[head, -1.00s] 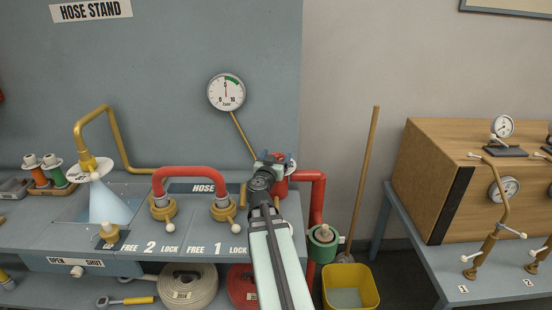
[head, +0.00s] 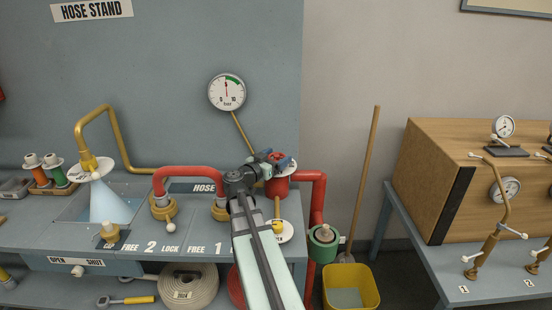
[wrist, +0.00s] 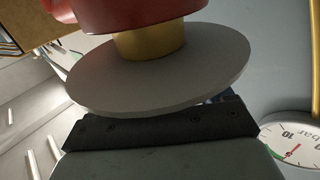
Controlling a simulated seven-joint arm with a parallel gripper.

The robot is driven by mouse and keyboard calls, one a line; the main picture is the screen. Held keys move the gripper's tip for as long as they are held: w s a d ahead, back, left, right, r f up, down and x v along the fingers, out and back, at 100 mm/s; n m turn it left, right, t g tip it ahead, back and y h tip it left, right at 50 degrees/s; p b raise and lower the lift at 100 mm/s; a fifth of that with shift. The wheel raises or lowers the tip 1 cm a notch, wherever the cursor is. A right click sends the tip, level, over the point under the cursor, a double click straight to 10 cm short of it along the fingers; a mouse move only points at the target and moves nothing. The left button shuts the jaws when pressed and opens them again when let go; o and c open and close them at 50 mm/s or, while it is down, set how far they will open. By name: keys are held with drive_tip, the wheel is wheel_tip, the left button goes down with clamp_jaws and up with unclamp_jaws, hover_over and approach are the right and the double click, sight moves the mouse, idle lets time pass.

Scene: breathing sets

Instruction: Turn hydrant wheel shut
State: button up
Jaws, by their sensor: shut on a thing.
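The red hydrant (head: 277,187) stands at the right end of the bench. A pale round disc (head: 290,165) sits on its top, with the red wheel (head: 277,156) above it. My gripper (head: 264,156) is at the wheel from the left and is shut on it; its fingers cover part of the wheel. The wrist view seems upside down: the red hydrant body (wrist: 150,14), its brass neck (wrist: 150,42) and the grey disc (wrist: 165,75) show above my gripper (wrist: 165,125). The wheel is hidden there.
A pressure gauge (head: 227,92) is on the back panel, its needle near upright. A red pipe (head: 190,172) loops left of my arm. A red pipe (head: 318,200) runs down at the right. A yellow bucket (head: 350,288) and a broom handle (head: 367,180) stand beyond.

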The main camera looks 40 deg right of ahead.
drive_tip(key=o, duration=1)
drive_tip(key=shift+c, duration=0.2)
drive_tip(key=s+a, duration=0.1)
drive_tip(key=a, duration=1.1)
drive_tip(key=shift+s, duration=0.1)
